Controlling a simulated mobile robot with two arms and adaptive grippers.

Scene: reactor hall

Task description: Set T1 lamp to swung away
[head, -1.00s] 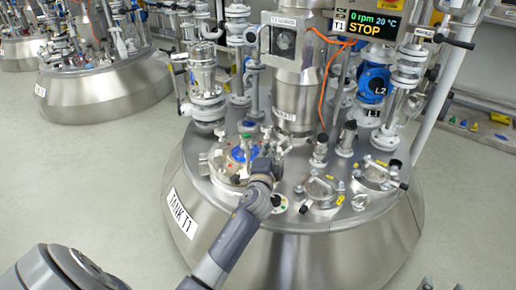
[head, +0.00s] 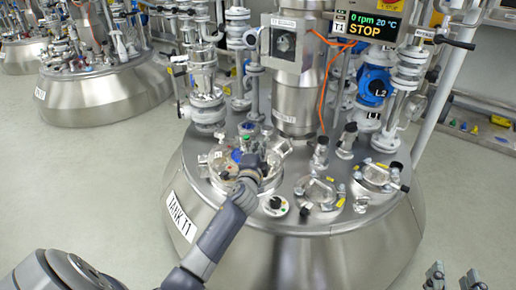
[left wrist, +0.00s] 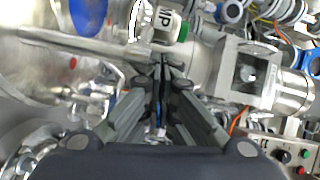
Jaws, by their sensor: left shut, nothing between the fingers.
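Tank T1 (head: 186,213) stands in front of me with a round lid (head: 215,172) on the left of its top. A small fitting with a green top (head: 247,139) stands at the lid's back edge; the left wrist view shows a green part (left wrist: 183,33) just beyond the fingertips. I cannot tell for certain which fitting is the lamp. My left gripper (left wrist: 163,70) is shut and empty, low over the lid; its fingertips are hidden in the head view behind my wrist. Whether they touch anything is unclear. My right gripper (head: 454,277) is open and empty at the bottom right.
A grey motor column (head: 296,100) rises behind the lid, with an orange cable beside it. Pipes and valves (head: 205,85) crowd the tank's back. Clamped ports (head: 318,190) and a round dial (head: 274,206) are right of my left gripper. The display (head: 372,27) reads STOP. Floor at left is clear.

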